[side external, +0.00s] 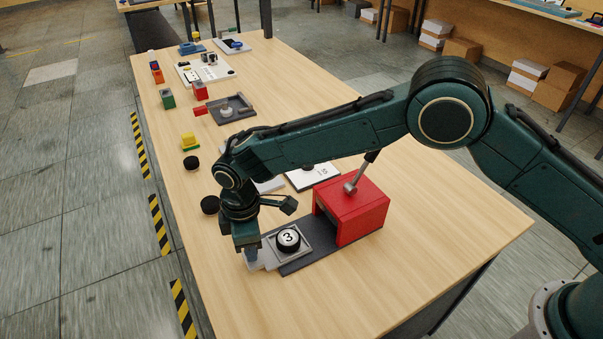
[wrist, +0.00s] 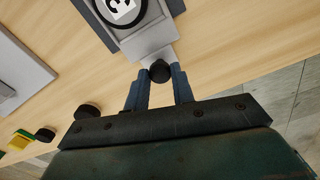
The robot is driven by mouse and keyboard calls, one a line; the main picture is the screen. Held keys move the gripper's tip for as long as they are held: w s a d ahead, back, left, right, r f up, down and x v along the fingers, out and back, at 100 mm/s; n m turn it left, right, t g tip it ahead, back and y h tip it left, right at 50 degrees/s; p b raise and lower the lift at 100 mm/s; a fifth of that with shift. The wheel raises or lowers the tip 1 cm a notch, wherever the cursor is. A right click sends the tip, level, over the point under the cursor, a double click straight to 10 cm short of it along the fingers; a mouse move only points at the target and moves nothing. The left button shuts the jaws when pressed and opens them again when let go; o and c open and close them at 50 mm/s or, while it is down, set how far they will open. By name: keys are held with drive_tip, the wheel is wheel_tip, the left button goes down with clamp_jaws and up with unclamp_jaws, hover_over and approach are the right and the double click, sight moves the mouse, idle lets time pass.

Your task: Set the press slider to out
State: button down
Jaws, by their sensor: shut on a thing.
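The press is a red housing (side external: 360,222) on a dark grey base strip (side external: 322,252), with a grey lever on top. Its slider is a pale grey tray (side external: 268,261) that sits clear of the housing, at the base's left end. A black puck (side external: 288,239) marked 3 lies in the tray. My gripper (side external: 250,254) is at the slider's outer end. In the wrist view, my gripper's two blue fingers (wrist: 158,82) are on either side of the slider's black knob (wrist: 160,71) and are shut on it. The fingertips are partly hidden in the side view.
Dark round pieces (side external: 210,205) and a yellow-green block (side external: 189,141) lie left of my arm. A white board (side external: 314,177) lies behind the press. Several other fixtures and blocks stand farther back. The table right of the press is clear.

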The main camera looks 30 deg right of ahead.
drive_tip(key=shift+a, duration=0.4)
drive_tip(key=c, duration=1.4)
unclamp_jaws()
drive_tip(key=shift+o, duration=1.1)
drive_tip(key=shift+d, duration=0.15)
wheel_tip(320, 180, up, 14)
